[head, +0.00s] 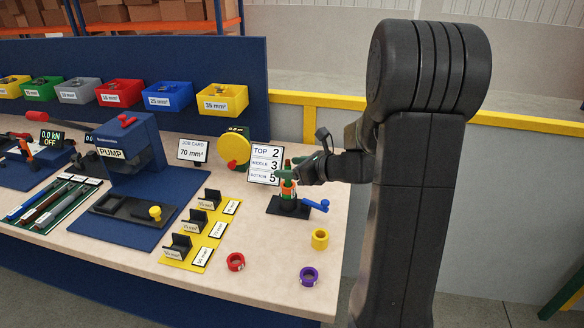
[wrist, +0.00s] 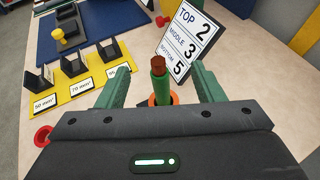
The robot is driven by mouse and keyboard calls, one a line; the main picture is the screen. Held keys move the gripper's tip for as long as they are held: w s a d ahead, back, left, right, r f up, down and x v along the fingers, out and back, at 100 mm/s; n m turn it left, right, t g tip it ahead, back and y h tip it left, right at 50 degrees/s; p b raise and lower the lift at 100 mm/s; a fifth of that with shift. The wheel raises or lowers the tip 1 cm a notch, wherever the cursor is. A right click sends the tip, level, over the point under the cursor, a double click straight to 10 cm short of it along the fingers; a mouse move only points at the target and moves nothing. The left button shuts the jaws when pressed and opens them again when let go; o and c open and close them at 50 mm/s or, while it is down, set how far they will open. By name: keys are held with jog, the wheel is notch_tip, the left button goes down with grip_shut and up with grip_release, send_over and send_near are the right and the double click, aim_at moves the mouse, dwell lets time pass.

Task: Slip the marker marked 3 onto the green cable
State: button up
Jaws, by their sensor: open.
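The green cable (wrist: 158,85) stands upright with a bare copper end, held in a dark clamp stand (head: 288,207) with a blue handle. An orange ring marker (wrist: 151,101) is around the cable low down; it also shows in the head view (head: 288,188). My gripper (wrist: 160,76) is open, its green fingers on either side of the cable with nothing held. In the head view my gripper (head: 292,168) is at the cable's upper part. Loose ring markers lie on the bench: red (head: 236,262), purple (head: 309,276) and yellow (head: 320,239). I cannot read a number on any ring.
A card (head: 265,164) behind the cable reads TOP 2, MIDDLE 3, BOTTOM 5. A yellow strip with black holders (head: 200,240) stands left of the rings. The blue press (head: 125,145) is further left. The bench front right is mostly clear.

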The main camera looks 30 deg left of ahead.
jog(key=b+v, duration=0.1)
jog(key=v, duration=1.2)
jog(key=shift+d+r, duration=0.15)
jog(key=shift+d, duration=0.25)
jog(key=shift+a, duration=0.1)
jog(key=p+x, duration=0.1)
jog(key=x, duration=1.2)
jog(key=shift+a, duration=0.3)
jog(key=shift+a+r+p, duration=0.1)
jog(key=shift+r+p, duration=0.1)
jog(key=shift+p, duration=0.15)
jog(key=shift+r, duration=0.3)
